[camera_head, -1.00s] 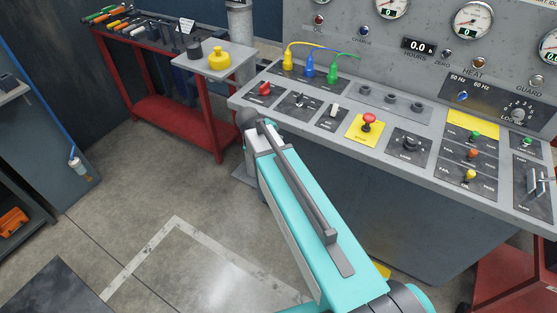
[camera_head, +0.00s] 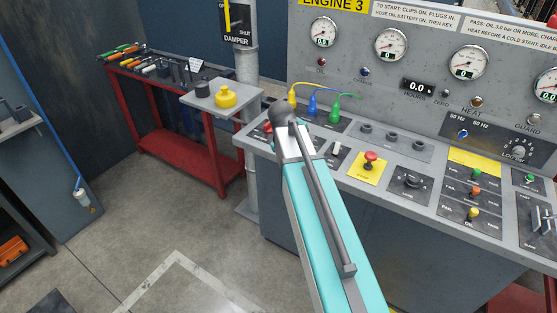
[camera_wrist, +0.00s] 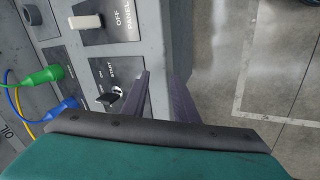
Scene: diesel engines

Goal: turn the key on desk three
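Desk three (camera_head: 440,204) is a grey console with an "ENGINE 3" sign. Its key switch is hidden behind my arm in the head view. In the wrist view, the small key (camera_wrist: 111,96) sits on a dark plate (camera_wrist: 101,72) marked with "START". My gripper (camera_wrist: 163,90) shows there as two dark fingers spread apart with nothing between them. The nearer finger is just right of the key, and the gap lies over the desk's front edge. I cannot tell the fingers' height above the panel. In the head view my gripper is hidden.
Beside the key plate is a white "PANEL" switch (camera_wrist: 86,22). Green (camera_wrist: 45,75) and blue (camera_wrist: 62,109) plugs with cables stand behind it. A red emergency button (camera_head: 370,160) is farther right. A red tool bench (camera_head: 190,160) stands left. The floor in front is open.

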